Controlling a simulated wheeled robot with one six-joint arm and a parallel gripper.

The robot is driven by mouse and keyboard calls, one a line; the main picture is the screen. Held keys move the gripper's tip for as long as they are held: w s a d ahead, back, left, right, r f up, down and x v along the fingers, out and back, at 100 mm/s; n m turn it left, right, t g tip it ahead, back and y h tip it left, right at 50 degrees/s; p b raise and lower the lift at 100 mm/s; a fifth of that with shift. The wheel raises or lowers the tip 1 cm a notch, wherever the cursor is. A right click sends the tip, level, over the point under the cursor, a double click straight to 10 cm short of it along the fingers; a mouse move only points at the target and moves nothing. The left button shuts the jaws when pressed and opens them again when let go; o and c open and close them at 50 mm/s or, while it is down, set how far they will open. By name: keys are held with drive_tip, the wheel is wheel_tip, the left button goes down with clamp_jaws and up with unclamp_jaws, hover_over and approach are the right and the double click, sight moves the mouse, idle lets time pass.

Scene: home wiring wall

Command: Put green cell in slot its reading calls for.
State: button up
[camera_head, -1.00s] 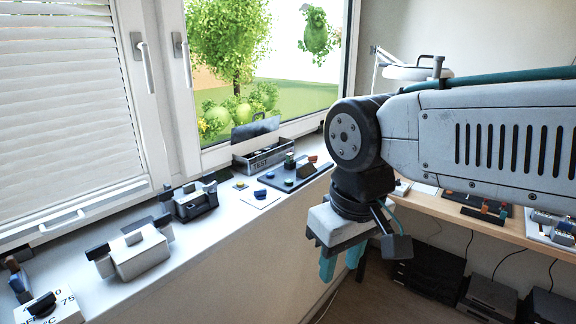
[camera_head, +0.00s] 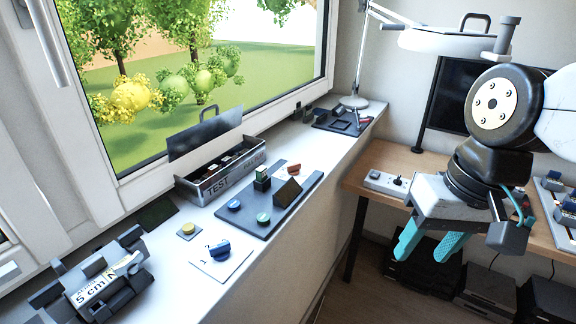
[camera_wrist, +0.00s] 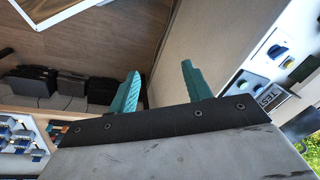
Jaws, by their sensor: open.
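A dark tray (camera_head: 285,212) lies on the window sill. On it stands a small upright block with a green top (camera_head: 262,177), possibly the green cell. A round green button (camera_head: 263,218), a round blue button (camera_head: 234,205), a dark wedge (camera_head: 288,192) and a red-orange piece (camera_head: 294,169) are also on the tray. I cannot make out a reading or clear slots. My gripper (camera_head: 425,248) is open and empty, with teal fingers pointing down, right of the sill and apart from everything. The wrist view shows the fingers (camera_wrist: 160,70) spread, with nothing between.
A grey TEST box (camera_head: 216,184) with raised lid stands behind the tray. A white card (camera_head: 222,262) with a blue knob and a yellow button (camera_head: 188,230) lie in front. A grey device (camera_head: 105,284) is at left. A wooden desk (camera_head: 372,166) and lamp (camera_head: 440,40) stand right.

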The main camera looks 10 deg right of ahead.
drive_tip(key=w+a+m+y, duration=0.3)
drive_tip(key=w+a+y, duration=0.15)
drive_tip(key=a, duration=0.35)
drive_tip(key=m+t+y, duration=0.5)
drive_tip(key=m+t, duration=0.2)
drive_tip(key=m, duration=1.4)
approach(263, 169)
drive_tip(key=a, duration=0.3)
drive_tip(key=shift+f, duration=0.35)
drive_tip(key=shift+w+f+m, duration=0.2)
drive_tip(key=shift+w+m, duration=0.1)
drive_tip(key=shift+w, duration=0.05)
drive_tip(key=shift+t, duration=0.3)
drive_tip(key=x, duration=0.7)
drive_tip(key=shift+w+f, duration=0.25)
drive_tip(key=shift+w, duration=0.3)
drive_tip(key=shift+d, duration=0.1)
clamp_jaws()
